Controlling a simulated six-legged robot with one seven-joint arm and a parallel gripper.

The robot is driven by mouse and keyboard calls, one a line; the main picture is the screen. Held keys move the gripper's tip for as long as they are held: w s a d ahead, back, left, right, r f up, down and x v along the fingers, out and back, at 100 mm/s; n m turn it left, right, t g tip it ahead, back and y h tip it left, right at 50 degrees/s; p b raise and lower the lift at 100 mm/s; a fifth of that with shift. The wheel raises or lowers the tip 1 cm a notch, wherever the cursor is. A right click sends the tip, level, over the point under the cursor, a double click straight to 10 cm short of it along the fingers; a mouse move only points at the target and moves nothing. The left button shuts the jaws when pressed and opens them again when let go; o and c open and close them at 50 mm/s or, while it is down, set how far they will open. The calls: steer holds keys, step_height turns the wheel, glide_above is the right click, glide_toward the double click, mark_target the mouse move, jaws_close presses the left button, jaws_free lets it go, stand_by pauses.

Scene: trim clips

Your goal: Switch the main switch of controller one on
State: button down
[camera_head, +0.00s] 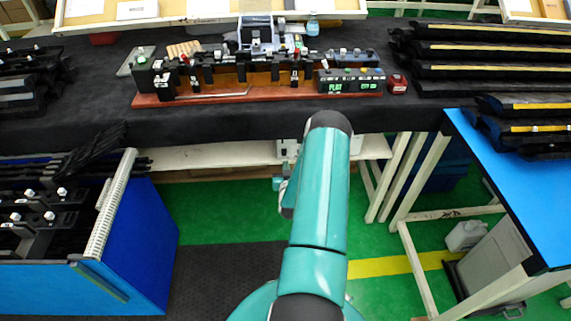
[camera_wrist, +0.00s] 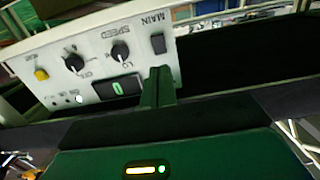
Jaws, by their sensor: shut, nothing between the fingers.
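In the wrist view a white controller panel (camera_wrist: 100,55) fills the upper left, tilted in the picture. Its main switch (camera_wrist: 158,46) is a dark rocker below the word MAIN, near the panel's right end. I cannot tell its position. My gripper (camera_wrist: 158,88) is shut and empty, its dark green fingers just below the main switch in the picture. I cannot tell whether they touch the panel. In the head view a pale box (camera_head: 288,152) under the bench, partly behind my arm, looks like the controller. My fingertips are hidden there.
The panel also has a speed knob (camera_wrist: 120,52), a second knob (camera_wrist: 74,62), a yellow button (camera_wrist: 41,74) and a small lit display (camera_wrist: 118,87). The dark workbench (camera_head: 230,123) hangs over the box. A blue bin (camera_head: 150,240) stands left, a blue-topped table (camera_head: 520,190) right.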

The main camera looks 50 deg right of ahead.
steer(key=v, duration=0.7)
steer(key=shift+a, duration=0.15)
